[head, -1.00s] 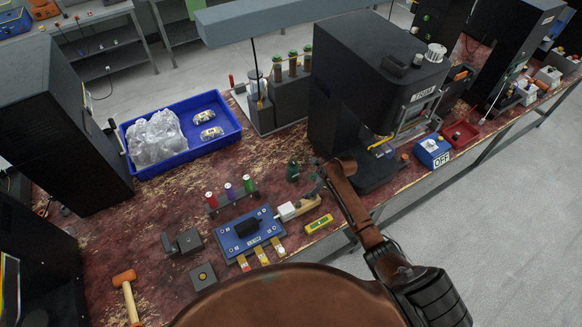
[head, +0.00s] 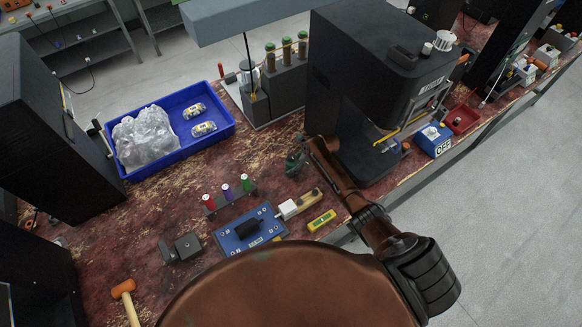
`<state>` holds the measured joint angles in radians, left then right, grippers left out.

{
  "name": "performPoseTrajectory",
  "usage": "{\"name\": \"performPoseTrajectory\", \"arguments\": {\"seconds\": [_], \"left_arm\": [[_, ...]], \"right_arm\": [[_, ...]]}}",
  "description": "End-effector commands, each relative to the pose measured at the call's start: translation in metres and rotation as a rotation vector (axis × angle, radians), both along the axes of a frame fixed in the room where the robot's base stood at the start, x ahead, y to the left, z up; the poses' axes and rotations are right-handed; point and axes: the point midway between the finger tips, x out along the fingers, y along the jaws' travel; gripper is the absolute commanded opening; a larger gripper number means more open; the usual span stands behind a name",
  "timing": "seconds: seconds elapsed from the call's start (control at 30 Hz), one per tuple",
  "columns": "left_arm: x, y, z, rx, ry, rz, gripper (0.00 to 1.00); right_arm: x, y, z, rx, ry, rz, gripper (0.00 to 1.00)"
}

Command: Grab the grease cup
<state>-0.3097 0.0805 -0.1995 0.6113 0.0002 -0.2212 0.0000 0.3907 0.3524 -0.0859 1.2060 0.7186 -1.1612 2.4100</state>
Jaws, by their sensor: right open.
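A small dark green cup-like object (head: 292,166), which I take to be the grease cup, stands on the worn red bench left of the black seaming machine. My right arm reaches in from the lower right. My right gripper (head: 300,155) is right at the cup's upper right side, open, with its fingers small, dark and partly hidden by my own arm link. I cannot tell whether the fingers touch the cup or surround it. My left gripper is out of view.
The black machine (head: 375,75) stands close to the right of my arm. A blue tray (head: 218,152) holds a clear bag and two small items. A rack with red, purple and green pieces (head: 232,203), a blue fixture plate (head: 262,238) and a yellow level (head: 321,221) lie nearer.

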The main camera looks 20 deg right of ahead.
Motion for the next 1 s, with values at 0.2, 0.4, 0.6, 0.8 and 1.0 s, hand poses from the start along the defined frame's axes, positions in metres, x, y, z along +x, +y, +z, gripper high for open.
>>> {"name": "performPoseTrajectory", "arguments": {"seconds": [0.2, 0.4, 0.6, 0.8, 1.0], "left_arm": [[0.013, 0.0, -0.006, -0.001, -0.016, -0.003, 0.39], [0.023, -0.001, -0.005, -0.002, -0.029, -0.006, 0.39], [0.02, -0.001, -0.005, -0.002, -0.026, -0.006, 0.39], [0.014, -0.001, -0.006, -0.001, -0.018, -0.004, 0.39], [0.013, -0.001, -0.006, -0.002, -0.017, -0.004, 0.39]], "right_arm": [[0.009, 0.01, -0.026, 0.001, 0.002, 0.001, 0.61], [0.011, 0.012, -0.028, 0.0, 0.0, 0.004, 0.61], [0.011, 0.012, -0.028, 0.0, 0.0, 0.004, 0.53], [0.011, 0.012, -0.028, 0.001, 0.001, 0.004, 0.39], [0.011, 0.012, -0.028, 0.001, 0.001, 0.004, 0.26]]}}
